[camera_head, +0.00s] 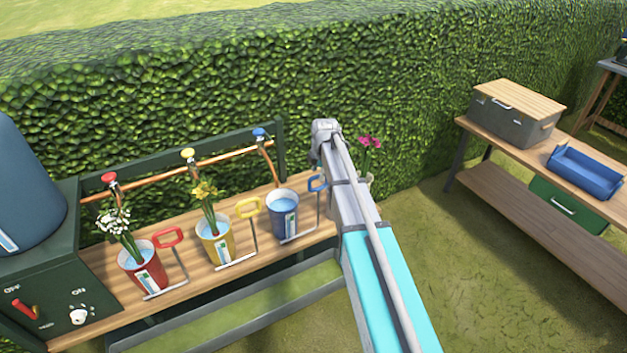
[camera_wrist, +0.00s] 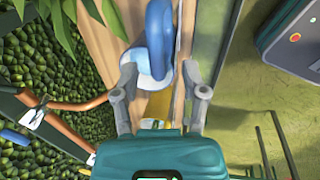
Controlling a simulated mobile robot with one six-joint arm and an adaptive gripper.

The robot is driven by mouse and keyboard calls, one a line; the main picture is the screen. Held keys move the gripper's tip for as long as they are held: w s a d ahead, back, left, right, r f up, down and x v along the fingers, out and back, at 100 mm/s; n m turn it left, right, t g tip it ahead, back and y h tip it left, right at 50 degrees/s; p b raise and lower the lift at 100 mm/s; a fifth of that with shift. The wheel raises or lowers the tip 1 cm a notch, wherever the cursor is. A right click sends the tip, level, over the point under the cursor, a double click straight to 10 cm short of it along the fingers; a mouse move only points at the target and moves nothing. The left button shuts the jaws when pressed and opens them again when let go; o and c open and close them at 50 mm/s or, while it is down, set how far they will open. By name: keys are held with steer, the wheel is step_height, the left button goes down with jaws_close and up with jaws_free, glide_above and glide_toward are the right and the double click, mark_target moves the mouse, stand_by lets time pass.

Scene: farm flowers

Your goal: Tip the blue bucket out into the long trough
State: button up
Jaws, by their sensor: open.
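The blue bucket (camera_head: 284,218) stands upright on the wooden bench, with water in it and a blue handle (camera_head: 318,184) at its right. The long trough (camera_head: 250,312) is a grey-rimmed channel below the bench's front edge, greenish inside. My gripper's jaws are hidden behind my arm in the head view. In the wrist view my gripper (camera_wrist: 160,78) is open, with the blue handle (camera_wrist: 160,40) between and just beyond its fingertips. I cannot tell whether they touch it. Part of the bucket shows below the handle.
A red bucket (camera_head: 140,268) and a yellow bucket (camera_head: 213,242), both with flowers, stand left of the blue one. Taps on a copper pipe (camera_head: 150,180) run behind them. Pink flowers (camera_head: 369,142) stand behind my arm. A second bench (camera_head: 535,140) stands right, across open grass.

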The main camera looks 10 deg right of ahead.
steer(key=shift+w+f+b, duration=0.1)
steer(key=shift+f+b, duration=0.4)
steer(key=shift+f, duration=0.25)
jaws_close()
